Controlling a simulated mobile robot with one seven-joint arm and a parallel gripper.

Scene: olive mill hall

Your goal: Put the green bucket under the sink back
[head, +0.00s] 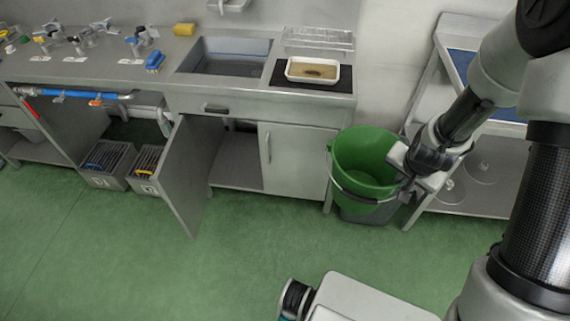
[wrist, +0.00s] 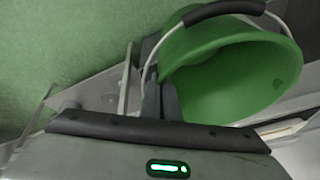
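The green bucket (head: 362,160) stands upright at the right end of the sink counter, with a grey part (head: 368,215) below it; I cannot tell whether that is its base or a second bucket. Its wire handle hangs down in front. My gripper (head: 407,160) is at the bucket's right rim. In the wrist view, the fingers (wrist: 162,100) are close together at the rim of the bucket (wrist: 235,80) and look shut on it; the contact is partly hidden. The sink (head: 230,62) is in the counter, and the cabinet space (head: 237,160) under it looks empty.
The left cabinet door (head: 185,178) stands open into the room; the right door (head: 297,160) is shut. A metal rack table (head: 485,170) stands close right of the bucket. Two grey crates (head: 108,165) are under the left counter. The green floor in front is clear.

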